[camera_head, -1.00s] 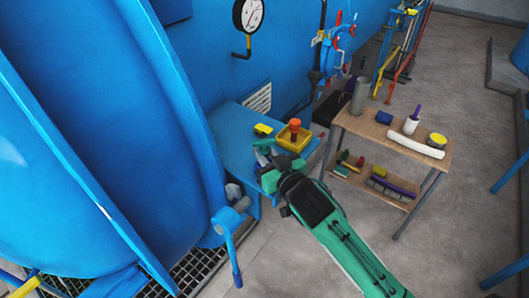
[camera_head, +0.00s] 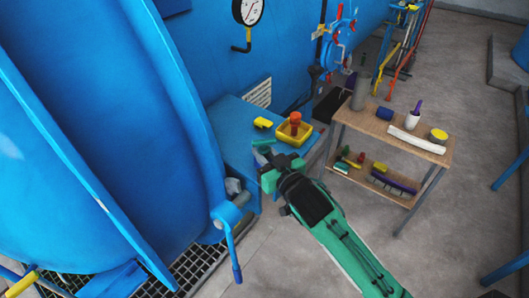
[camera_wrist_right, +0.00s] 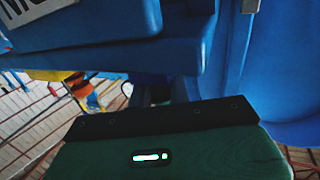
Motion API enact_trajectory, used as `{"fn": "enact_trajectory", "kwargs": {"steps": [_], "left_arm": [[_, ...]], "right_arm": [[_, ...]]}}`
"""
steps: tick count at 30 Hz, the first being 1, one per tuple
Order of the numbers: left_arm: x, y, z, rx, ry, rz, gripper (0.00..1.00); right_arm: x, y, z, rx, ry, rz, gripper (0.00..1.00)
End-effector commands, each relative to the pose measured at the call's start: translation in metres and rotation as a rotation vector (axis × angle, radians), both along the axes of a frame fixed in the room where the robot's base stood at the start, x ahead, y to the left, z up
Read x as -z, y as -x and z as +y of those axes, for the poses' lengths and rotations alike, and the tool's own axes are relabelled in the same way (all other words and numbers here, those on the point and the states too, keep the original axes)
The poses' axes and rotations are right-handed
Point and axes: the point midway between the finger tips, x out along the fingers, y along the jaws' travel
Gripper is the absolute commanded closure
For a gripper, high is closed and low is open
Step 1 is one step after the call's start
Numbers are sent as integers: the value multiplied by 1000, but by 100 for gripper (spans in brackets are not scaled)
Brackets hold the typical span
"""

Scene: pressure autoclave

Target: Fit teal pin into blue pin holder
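A small teal piece (camera_head: 263,142) shows just above the fingers at the platform's edge. I cannot tell whether it is the teal pin. The blue pin holder cannot be told apart from the other blue metal. In the right wrist view, a green panel with a black edge (camera_wrist_right: 165,150) fills the bottom, and blue metal is close above it. My left gripper is out of view.
A yellow bin (camera_head: 294,132) with a red-orange item stands on the platform, near a small yellow block (camera_head: 263,123). A blue handle (camera_head: 231,240) hangs by the large blue door (camera_head: 130,120). A wooden two-level table (camera_head: 430,154) with several items stands at the right. Open floor lies in front.

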Motion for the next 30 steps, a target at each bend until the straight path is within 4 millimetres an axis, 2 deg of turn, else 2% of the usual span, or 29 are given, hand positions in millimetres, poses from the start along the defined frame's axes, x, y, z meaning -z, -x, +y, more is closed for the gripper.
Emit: {"fn": "enact_trajectory", "kwargs": {"steps": [1,3,20,23,30], "left_arm": [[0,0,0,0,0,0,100],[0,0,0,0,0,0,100],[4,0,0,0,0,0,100],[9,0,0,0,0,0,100],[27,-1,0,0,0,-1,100]], "right_arm": [[3,0,-1,2,4,6,68],[3,0,-1,3,5,8,58],[7,4,-5,5,8,13,58],[9,14,-11,4,9,12,58],[8,55,-33,2,8,14,58]]}}
